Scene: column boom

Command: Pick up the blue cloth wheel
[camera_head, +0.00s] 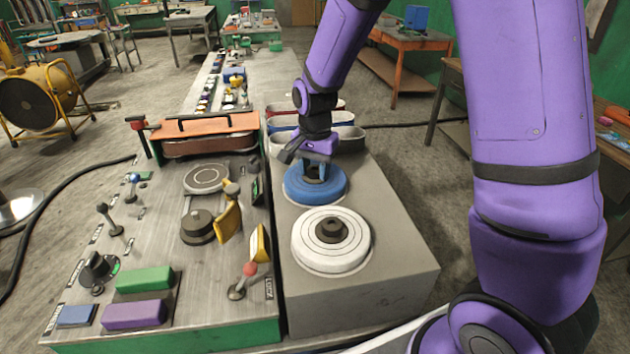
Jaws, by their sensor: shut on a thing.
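The blue cloth wheel (315,188) is a flat blue disc on the grey box top (390,225), behind a white cloth wheel (331,240) with a dark centre knob. My purple gripper (316,172) points down over the middle of the blue wheel, with its fingers at the wheel's hub. It is shut on the blue wheel's hub; the fingertips and hub are partly hidden. The wheel looks flat and level, and I cannot tell whether it touches the box top.
A control panel (150,270) with levers, knobs and coloured buttons lies to the left. Behind my gripper are several oval belts (350,138). The front right of the box top is clear.

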